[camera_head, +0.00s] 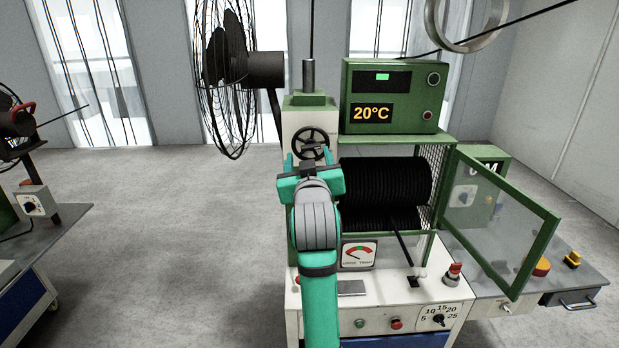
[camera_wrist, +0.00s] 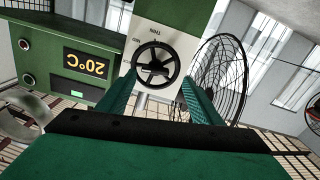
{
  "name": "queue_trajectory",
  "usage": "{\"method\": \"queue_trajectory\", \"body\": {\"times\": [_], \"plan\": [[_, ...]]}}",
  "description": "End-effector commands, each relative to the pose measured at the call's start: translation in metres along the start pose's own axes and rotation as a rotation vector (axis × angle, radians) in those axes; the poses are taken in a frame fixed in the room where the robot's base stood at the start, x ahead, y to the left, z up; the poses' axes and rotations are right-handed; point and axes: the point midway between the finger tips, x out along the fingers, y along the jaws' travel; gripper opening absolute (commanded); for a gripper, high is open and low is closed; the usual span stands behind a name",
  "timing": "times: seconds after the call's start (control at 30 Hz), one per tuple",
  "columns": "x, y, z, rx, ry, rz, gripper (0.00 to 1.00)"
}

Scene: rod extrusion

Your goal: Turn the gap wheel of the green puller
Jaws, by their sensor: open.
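The gap wheel (camera_head: 311,144) is a black spoked handwheel on the pale front of the puller's column, below its green top (camera_head: 308,101). It also shows in the wrist view (camera_wrist: 156,62), with the word THIN on the panel beside it. My gripper (camera_head: 310,170) is just below and in front of the wheel in the head view. In the wrist view its two green fingers (camera_wrist: 158,90) are apart, one to each side of the wheel. The gripper is open and holds nothing. I cannot tell whether the fingertips touch the rim.
A green box reading 20°C (camera_head: 390,97) stands right of the column, above a black ribbed roll (camera_head: 387,192). A black caged fan (camera_head: 225,75) is at the left.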

Motion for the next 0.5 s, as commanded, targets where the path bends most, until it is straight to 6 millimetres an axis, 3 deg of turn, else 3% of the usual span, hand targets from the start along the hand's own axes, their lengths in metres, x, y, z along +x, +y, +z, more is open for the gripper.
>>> {"method": "queue_trajectory", "body": {"times": [0.5], "plan": [[-0.032, -0.001, 0.001, 0.0, 0.0, -0.002, 0.59]]}}
